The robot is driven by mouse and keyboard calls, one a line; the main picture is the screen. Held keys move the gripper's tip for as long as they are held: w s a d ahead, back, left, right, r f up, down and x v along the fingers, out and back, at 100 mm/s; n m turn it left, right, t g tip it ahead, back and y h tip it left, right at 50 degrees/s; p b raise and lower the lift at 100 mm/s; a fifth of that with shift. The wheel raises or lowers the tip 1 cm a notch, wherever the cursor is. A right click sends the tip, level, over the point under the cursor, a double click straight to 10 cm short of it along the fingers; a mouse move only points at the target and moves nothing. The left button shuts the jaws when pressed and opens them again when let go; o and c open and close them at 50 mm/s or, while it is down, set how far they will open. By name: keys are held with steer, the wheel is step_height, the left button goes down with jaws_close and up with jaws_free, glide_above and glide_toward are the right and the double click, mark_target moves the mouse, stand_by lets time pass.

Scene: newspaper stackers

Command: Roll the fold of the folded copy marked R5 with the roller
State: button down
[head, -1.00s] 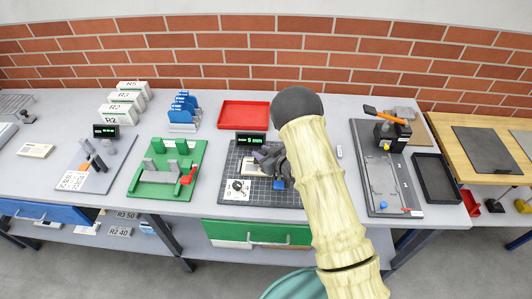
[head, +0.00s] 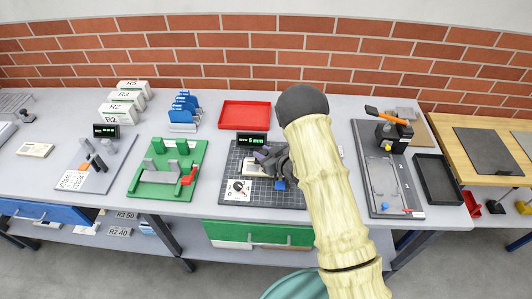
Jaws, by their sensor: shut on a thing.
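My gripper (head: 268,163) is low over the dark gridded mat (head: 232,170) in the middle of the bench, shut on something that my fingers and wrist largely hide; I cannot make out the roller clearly. A pale folded copy (head: 254,168) lies on the mat under and left of the gripper, partly covered. Its mark cannot be read here. A white card with a dial (head: 238,190) lies at the mat's front left, and a small blue piece (head: 280,184) shows just below the gripper.
A small display (head: 251,140) stands behind the mat. Labelled stacks (head: 125,107) stand at back left.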

steer(key=shift+w+a+r+y, duration=0.1)
steer(key=shift+a+r+y, duration=0.2)
steer(key=shift+a+r, duration=0.2)
steer(key=shift+d, duration=0.6)
steer(key=shift+w+d+f, duration=0.1)
steer(key=shift+d, duration=0.2)
steer(key=shift+s+d, duration=0.25)
steer(key=shift+d, duration=0.4)
steer(key=shift+f, duration=0.1)
steer(key=shift+d, duration=0.1)
